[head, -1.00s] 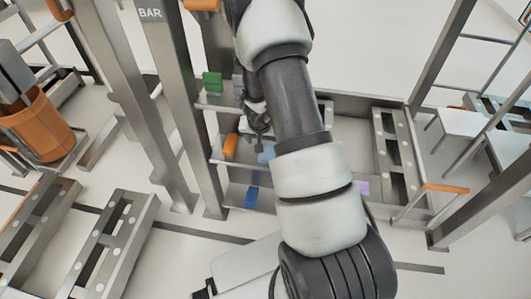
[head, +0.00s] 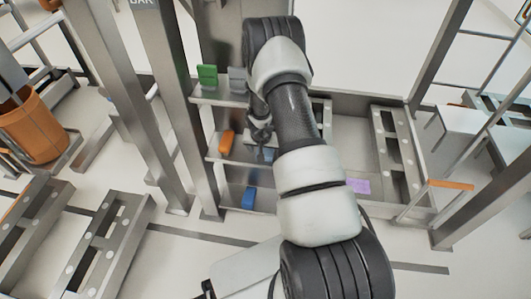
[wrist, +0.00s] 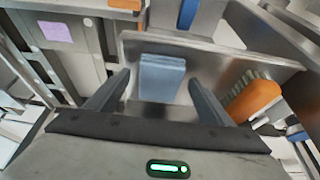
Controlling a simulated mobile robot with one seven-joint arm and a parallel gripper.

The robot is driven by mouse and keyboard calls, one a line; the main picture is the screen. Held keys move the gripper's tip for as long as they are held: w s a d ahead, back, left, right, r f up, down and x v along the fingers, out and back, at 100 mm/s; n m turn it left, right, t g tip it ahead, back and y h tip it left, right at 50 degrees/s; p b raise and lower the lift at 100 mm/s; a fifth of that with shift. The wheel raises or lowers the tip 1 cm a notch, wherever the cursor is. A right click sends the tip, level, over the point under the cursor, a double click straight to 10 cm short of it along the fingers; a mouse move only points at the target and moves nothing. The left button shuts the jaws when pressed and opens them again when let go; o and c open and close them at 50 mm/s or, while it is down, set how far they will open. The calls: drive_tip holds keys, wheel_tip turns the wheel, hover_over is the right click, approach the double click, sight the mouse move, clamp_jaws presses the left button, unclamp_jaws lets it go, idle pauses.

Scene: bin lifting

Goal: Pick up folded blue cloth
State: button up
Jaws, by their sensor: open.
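The folded blue cloth (wrist: 161,78) is a pale blue stack on a metal shelf, in front of an upright metal plate in the wrist view. In the head view only a small part of the cloth (head: 270,155) shows beside my arm. My gripper (wrist: 158,80) is open, with one finger toward each side of the cloth and nothing held. In the head view my gripper (head: 262,136) is just above the cloth at the shelf. I cannot tell whether the fingers touch it.
An orange item (wrist: 254,100) lies close to the right finger; it also shows in the head view (head: 226,142). A darker blue item (head: 249,198) sits lower. Green (head: 207,75) and grey (head: 237,78) items stand on the upper shelf. A purple sheet (head: 357,186) lies right of my arm.

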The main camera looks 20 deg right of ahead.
drive_tip(key=shift+w+f, duration=0.1)
drive_tip(key=shift+f, duration=0.1)
drive_tip(key=c, duration=1.1)
drive_tip(key=shift+r, duration=0.15)
drive_tip(key=shift+r, duration=0.25)
drive_tip(key=shift+r+p, duration=0.5)
drive_tip(key=shift+p, duration=0.15)
drive_tip(key=shift+s+a+f+b, duration=0.25)
drive_tip(key=shift+s+a+b, duration=0.05)
drive_tip(key=shift+s+b, duration=0.25)
drive_tip(key=shift+s+a+f+b, duration=0.2)
drive_tip(key=shift+s+a+b, duration=0.05)
drive_tip(key=shift+s+b, duration=0.25)
drive_tip(key=s+a, duration=0.3)
drive_tip(key=s, duration=0.1)
drive_tip(key=s+a, duration=0.3)
drive_tip(key=s, duration=0.1)
drive_tip(key=s+a, duration=0.3)
drive_tip(key=s, duration=0.2)
drive_tip(key=shift+r, duration=0.35)
